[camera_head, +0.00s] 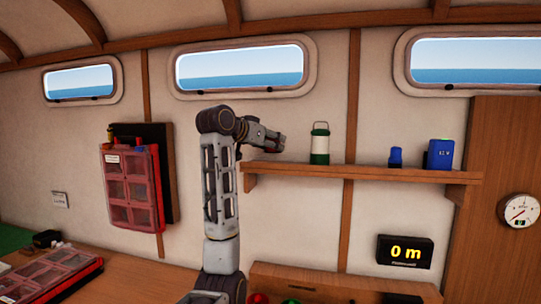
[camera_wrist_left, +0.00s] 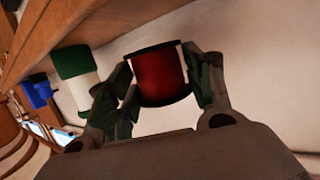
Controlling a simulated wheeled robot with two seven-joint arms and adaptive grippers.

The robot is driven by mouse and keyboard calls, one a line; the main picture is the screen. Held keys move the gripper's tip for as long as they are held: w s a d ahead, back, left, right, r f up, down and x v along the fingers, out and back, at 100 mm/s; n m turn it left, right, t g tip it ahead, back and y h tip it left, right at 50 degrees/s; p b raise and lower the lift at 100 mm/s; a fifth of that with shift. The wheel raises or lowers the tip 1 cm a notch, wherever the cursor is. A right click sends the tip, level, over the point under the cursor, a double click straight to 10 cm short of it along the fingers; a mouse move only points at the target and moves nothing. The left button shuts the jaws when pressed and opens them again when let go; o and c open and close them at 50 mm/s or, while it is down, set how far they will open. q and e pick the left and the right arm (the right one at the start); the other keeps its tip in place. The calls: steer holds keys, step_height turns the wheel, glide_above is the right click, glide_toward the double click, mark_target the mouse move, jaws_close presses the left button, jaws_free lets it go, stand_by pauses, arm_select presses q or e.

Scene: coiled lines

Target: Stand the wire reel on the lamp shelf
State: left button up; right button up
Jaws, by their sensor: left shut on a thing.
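The wire reel (camera_wrist_left: 163,75) is a red spool with dark rims. In the left wrist view it sits between the two fingers of my left gripper (camera_wrist_left: 165,80), which is shut on it. In the head view my left gripper (camera_head: 275,141) is raised just above the left end of the wooden lamp shelf (camera_head: 370,174), left of the lantern. The reel is hidden there behind the gripper and arm. I cannot tell its exact gap to the shelf. My right gripper is in neither view.
A green-and-white lantern (camera_head: 320,145) stands on the shelf near the gripper. A small blue bottle (camera_head: 395,157) and a blue box (camera_head: 439,154) stand farther right. A red compartment case (camera_head: 131,188) hangs on the wall at left. Shelf space between lantern and bottle is clear.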

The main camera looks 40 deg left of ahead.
mark_target(268, 152)
arm_select(q)
steer(key=shift+f, duration=1.9)
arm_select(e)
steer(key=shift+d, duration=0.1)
arm_select(q)
steer(key=shift+f, duration=0.1)
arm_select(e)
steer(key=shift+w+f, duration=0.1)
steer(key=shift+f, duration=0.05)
arm_select(q)
steer(key=o, duration=1.1)
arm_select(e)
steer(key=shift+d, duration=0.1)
arm_select(q)
steer(key=shift+f, duration=0.1)
steer(key=shift+r, duration=0.2)
steer(key=shift+s+r, duration=0.2)
steer(key=shift+s, duration=0.5)
steer(key=b+v, duration=0.1)
steer(key=v, duration=0.9)
steer(key=shift+s, duration=0.3)
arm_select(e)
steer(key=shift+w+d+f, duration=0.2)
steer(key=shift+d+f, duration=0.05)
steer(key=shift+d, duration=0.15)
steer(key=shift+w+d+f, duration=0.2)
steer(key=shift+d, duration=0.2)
